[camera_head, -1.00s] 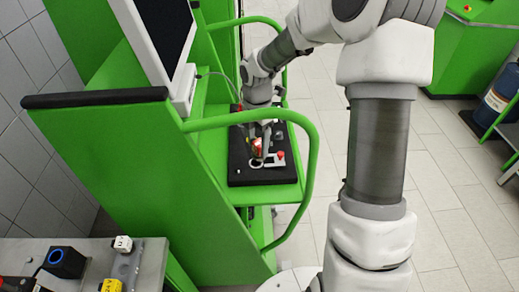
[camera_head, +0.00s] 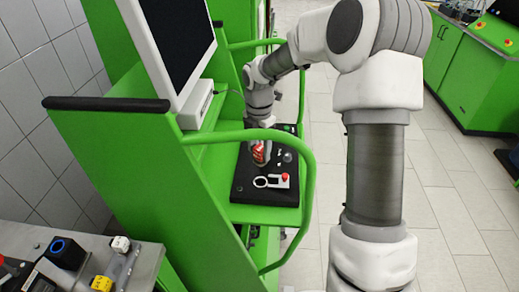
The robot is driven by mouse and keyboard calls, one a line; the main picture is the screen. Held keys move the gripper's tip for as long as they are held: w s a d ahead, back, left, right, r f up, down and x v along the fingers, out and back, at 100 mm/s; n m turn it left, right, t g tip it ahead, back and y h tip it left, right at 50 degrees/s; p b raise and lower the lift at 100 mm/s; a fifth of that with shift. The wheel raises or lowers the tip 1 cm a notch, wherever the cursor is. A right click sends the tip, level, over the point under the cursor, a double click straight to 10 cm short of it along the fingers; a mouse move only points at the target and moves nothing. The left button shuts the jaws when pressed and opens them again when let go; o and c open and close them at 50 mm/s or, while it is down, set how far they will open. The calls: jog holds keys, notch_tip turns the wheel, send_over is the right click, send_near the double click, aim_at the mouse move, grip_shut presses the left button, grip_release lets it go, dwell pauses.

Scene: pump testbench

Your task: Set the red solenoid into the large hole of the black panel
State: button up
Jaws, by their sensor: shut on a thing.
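The red solenoid (camera_head: 258,153) is held between the fingers of my gripper (camera_head: 259,155), over the middle of the black panel (camera_head: 245,194). My gripper points down and is shut on it. The solenoid shows as a small red and white patch. I cannot tell whether its lower end touches the panel or stands above it. The large hole cannot be made out for certain; my gripper and the solenoid cover part of the panel.
Green rails (camera_head: 309,185) curve around the bench. A monitor (camera_head: 172,45) stands left. A grey table (camera_head: 140,272) is at bottom left.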

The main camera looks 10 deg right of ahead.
aim_at(259, 162)
jog(key=shift+f+b, duration=2.25)
jog(key=shift+f, duration=0.55)
jog(key=shift+f+b, duration=0.45)
jog(key=shift+f, duration=0.5)
jog(key=shift+f+b, duration=0.3)
jog(key=shift+f, duration=0.85)
jog(key=o, duration=1.2)
jog(key=shift+o, duration=0.5)
jog(key=shift+r, duration=0.1)
jog(key=shift+r+p, duration=3.45)
jog(key=shift+r, duration=0.55)
